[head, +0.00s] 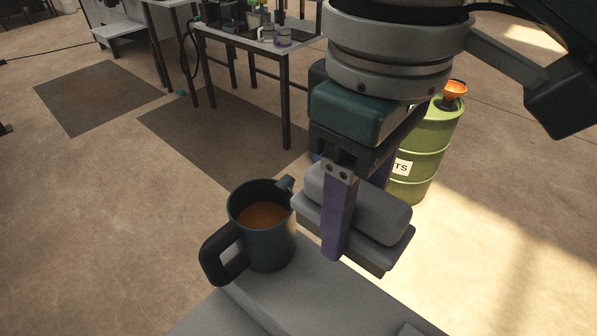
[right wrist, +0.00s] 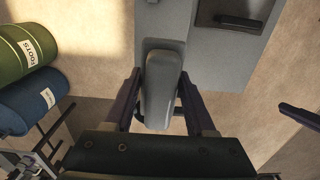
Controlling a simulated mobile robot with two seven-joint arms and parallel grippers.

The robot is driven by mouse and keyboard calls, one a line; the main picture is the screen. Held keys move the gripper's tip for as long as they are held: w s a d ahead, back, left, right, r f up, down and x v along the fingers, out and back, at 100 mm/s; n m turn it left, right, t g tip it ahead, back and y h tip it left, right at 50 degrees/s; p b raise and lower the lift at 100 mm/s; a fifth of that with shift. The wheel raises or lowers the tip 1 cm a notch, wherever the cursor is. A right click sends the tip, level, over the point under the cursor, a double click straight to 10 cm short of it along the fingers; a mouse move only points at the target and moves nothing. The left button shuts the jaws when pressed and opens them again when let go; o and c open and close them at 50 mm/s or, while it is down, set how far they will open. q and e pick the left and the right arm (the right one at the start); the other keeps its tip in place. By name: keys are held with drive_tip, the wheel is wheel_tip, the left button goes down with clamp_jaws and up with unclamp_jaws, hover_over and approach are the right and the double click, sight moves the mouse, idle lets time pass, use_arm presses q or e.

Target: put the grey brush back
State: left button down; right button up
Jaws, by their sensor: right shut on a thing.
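The grey brush (head: 372,212) has a rounded grey top over a flatter lower part with a darker underside. My right gripper (head: 355,228) is shut on it, one purple finger across its near side and the other mostly hidden behind it. In the right wrist view the brush (right wrist: 162,85) lies lengthwise between the two fingers (right wrist: 160,100). In the head view it is beyond the far edge of a grey surface (head: 285,300), to the right of the mug. I cannot tell whether it touches that surface. My left gripper is not seen in the head view.
A dark mug (head: 270,245) of brown liquid stands on the grey surface, close left of the brush. A green drum (head: 425,150) with an orange funnel (head: 455,90) stands behind right. A blue drum (right wrist: 38,98) shows in the wrist view. A cluttered workbench (head: 245,40) is behind.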

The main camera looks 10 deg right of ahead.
drive_tip(key=b, duration=0.2)
hover_over(333, 306)
wheel_tip(333, 306, down, 12)
drive_tip(key=shift+s+f, duration=0.1)
drive_tip(key=shift+f, duration=0.15)
drive_tip(key=shift+f+b, duration=0.3)
drive_tip(key=shift+f, duration=1.65)
drive_tip(key=shift+f, duration=0.1)
drive_tip(key=o, duration=1.2)
